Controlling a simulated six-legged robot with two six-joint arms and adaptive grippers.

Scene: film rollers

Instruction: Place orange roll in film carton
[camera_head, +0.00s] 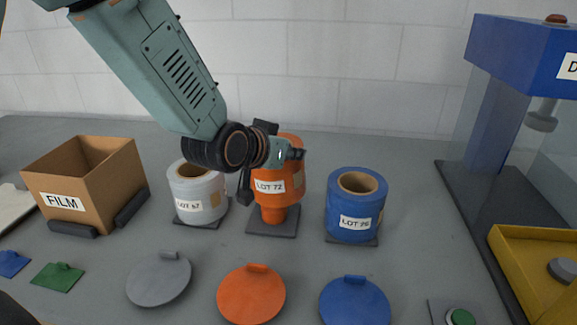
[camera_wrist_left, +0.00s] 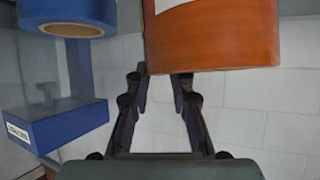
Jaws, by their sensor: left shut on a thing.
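The orange roll (camera_head: 291,183), labelled LOT 72, stands upright above a dark pad, with a narrower orange stem below it. My left gripper (camera_head: 270,155) comes in from the upper left and is shut on the upper part of this roll. In the left wrist view the orange roll (camera_wrist_left: 220,40) fills the top and hides the fingertips of my left gripper (camera_wrist_left: 160,75). The film carton (camera_head: 107,203) is an open brown box labelled FILM at the left of the table; its floor is hidden. My right gripper is not in view.
A grey roll (camera_head: 187,210), LOT 67, stands between the carton and the orange roll. A blue roll (camera_head: 345,205) stands to the right. Grey (camera_head: 158,280), orange (camera_head: 251,295) and blue (camera_head: 355,302) discs lie in front. A blue press (camera_head: 500,95) and yellow tray (camera_head: 530,240) are at right.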

